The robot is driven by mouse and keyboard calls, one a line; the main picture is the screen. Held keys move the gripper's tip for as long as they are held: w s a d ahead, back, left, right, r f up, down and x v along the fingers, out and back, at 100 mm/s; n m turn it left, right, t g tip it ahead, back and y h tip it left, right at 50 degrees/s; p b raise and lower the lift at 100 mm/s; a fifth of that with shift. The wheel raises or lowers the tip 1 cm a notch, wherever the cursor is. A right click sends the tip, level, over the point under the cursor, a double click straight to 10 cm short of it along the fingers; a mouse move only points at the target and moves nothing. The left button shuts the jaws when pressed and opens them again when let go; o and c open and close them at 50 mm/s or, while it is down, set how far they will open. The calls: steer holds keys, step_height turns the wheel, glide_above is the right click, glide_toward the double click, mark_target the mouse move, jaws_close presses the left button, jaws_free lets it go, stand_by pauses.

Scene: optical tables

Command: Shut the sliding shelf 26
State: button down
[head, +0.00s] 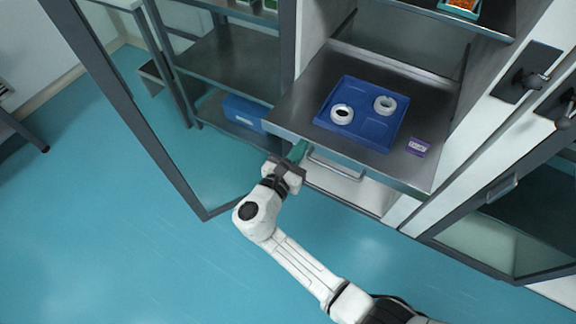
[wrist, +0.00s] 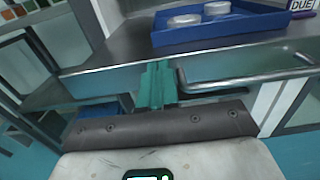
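The sliding shelf (head: 300,108) is a grey metal shelf standing out of a tall cabinet. A label (head: 418,147) with a purple border lies near its front right corner; part of it reads "DUE" in the wrist view. A bar handle (head: 335,169) runs along the shelf's front face and also shows in the wrist view (wrist: 245,84). My gripper (head: 298,151) is at the front face, left of the handle. In the wrist view its teal fingers (wrist: 158,80) are together with nothing seen between them, at or very near the front face; contact is unclear.
A blue tray (head: 330,124) with two white rings (head: 342,114) (head: 385,104) sits on the shelf. An open glass door (head: 130,112) stands left of my arm, another (head: 490,255) at right. A rack with a blue bin (head: 243,113) is behind. The floor in front is clear.

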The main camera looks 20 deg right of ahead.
mark_target(327, 109)
steer(key=b+x, duration=0.5)
steer(key=x, duration=0.9)
steer(key=b+x, duration=0.6)
steer(key=x, duration=0.8)
steer(key=shift+w+d+f, duration=0.15)
steer(key=shift+d+f, duration=0.05)
steer(key=shift+d, duration=0.1)
steer(key=shift+w+d+r+b, duration=0.1)
steer(key=shift+w+d+b, duration=0.25)
steer(key=shift+b, duration=0.15)
steer(key=shift+r, duration=0.2)
steer(key=shift+d+r, duration=0.1)
steer(key=shift+s+a+p, duration=0.35)
steer(key=shift+s+a, duration=0.05)
steer(key=shift+a, duration=0.05)
steer(key=v, duration=0.4)
steer(key=p+v, duration=0.1)
steer(key=v, duration=0.4)
steer(key=p+v, duration=0.1)
steer(key=v, duration=0.3)
steer(key=shift+a+f, duration=0.15)
steer(key=shift+f, duration=0.15)
